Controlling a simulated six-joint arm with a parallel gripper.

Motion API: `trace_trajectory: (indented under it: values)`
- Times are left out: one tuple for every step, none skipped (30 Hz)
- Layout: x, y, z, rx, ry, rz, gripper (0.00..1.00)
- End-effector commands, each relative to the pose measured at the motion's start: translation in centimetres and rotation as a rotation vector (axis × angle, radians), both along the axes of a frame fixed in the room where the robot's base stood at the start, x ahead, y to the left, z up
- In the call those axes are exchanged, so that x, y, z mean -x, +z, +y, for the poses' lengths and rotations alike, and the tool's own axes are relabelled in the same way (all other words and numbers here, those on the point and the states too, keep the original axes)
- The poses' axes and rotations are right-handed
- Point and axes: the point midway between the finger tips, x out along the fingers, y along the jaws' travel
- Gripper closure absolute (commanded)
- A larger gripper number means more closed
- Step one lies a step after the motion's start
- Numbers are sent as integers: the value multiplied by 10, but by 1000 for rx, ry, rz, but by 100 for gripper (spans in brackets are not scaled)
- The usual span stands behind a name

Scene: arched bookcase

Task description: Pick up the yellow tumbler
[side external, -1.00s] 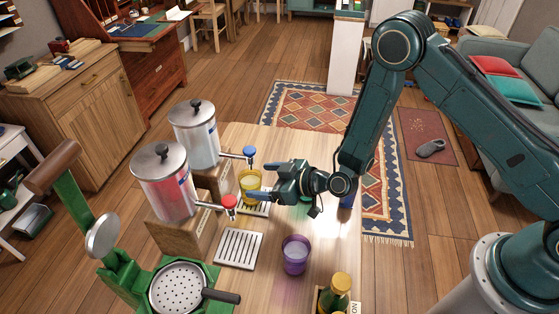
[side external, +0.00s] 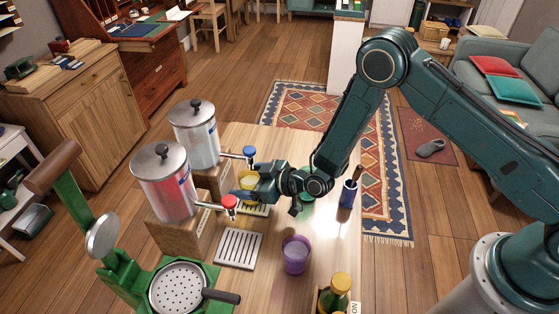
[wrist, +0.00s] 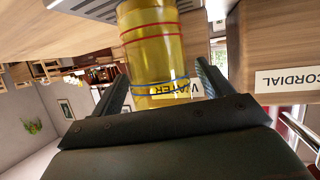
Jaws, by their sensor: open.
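The yellow tumbler (side external: 249,180) stands upright on a drip tray (side external: 262,211) under the blue-tapped dispenser (side external: 196,134). It looks clear yellow with red and blue bands in the wrist view (wrist: 152,50). My gripper (side external: 242,192) is at the tumbler and hides part of it in the side view. In the wrist view its two fingers (wrist: 160,88) are open, one on each side of the tumbler. I cannot tell whether either finger touches it.
The red-tapped dispenser (side external: 163,180) stands close by on the left, with an empty drip tray (side external: 239,248) below its tap. A purple tumbler (side external: 295,254), a green one (side external: 307,195) and a dark blue bottle (side external: 347,193) stand nearby. A green press (side external: 180,290) is in front.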

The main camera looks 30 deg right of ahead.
Motion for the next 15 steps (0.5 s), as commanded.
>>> trace_trajectory:
  values:
    - [-3, -2, 2, 0, 1, 0, 21]
    - [-4, -2, 3, 0, 1, 0, 21]
    - [-6, -3, 4, 0, 1, 0, 21]
    - [-7, -3, 5, 0, 1, 0, 21]
    - [-7, -3, 5, 0, 0, 0, 21]
    - [-8, -4, 5, 0, 0, 0, 21]
    - [-8, -4, 5, 0, 0, 0, 21]
    - [-8, -4, 5, 0, 0, 0, 21]
    - [-8, -4, 5, 0, 0, 0, 21]
    - [-8, -4, 5, 0, 0, 0, 21]
    - [-8, -4, 5, 0, 0, 0, 21]
    - [-8, -4, 5, 0, 0, 0, 21]
    - [-8, -4, 5, 0, 0, 0, 21]
    - [-8, -4, 5, 0, 0, 0, 21]
    - [-8, -4, 5, 0, 0, 0, 21]
